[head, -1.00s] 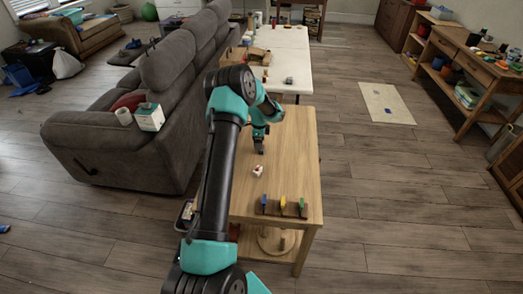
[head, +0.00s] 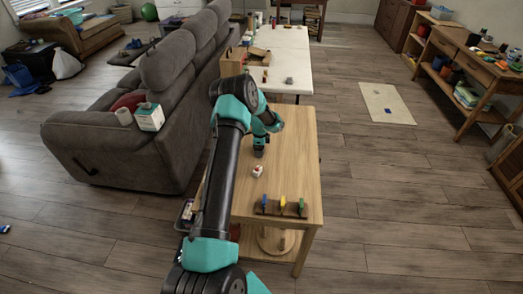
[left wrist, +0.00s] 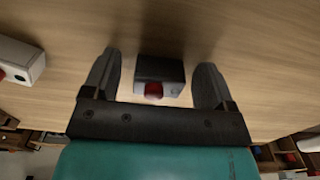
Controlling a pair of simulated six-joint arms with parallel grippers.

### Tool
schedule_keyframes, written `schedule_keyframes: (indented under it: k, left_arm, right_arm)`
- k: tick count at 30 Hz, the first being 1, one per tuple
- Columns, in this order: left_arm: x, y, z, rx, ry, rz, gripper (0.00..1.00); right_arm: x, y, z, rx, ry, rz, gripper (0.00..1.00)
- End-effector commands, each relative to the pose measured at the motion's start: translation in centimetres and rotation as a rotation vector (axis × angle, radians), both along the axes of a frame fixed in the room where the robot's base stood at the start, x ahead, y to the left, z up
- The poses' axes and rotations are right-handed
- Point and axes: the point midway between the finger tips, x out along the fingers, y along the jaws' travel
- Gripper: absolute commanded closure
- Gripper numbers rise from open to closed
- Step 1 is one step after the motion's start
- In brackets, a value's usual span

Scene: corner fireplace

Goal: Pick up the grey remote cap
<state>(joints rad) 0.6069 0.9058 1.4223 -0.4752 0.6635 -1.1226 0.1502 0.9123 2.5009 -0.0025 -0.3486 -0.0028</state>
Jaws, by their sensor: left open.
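A small block with a dark grey top, a paler front face and a round red spot (left wrist: 159,70) lies on the wooden table in the left wrist view. It looks like the grey remote cap. My left gripper (left wrist: 157,82) is open, with one finger on each side of it and a gap on both sides. In the head view my left gripper (head: 259,153) points down low over the wooden table (head: 295,150). The cap is not clearly visible there, apparently hidden by the gripper. My right gripper is not in view.
A small white and red object (head: 257,171) lies just in front of the gripper. A white box (left wrist: 20,62) shows at the left edge of the wrist view. A rack with coloured pegs (head: 282,207) stands near the table's front. A grey sofa (head: 130,120) is at the left.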

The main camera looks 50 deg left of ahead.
Motion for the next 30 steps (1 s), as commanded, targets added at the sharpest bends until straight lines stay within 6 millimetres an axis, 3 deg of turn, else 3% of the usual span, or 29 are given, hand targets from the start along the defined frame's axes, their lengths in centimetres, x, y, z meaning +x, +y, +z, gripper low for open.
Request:
schedule_keyframes:
  k: [8,23,30]
  left_arm:
    - [0.0,-0.03,0.02,0.0,0.0,0.0,0.21]
    - [0.0,-0.03,0.03,-0.001,0.001,-0.001,0.69]
    - [0.01,-0.02,0.08,0.0,0.0,-0.001,0.71]
  right_arm:
    - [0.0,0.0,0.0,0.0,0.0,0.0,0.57]
    - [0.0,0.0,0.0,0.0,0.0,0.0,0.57]
    - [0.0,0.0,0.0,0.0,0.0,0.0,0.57]
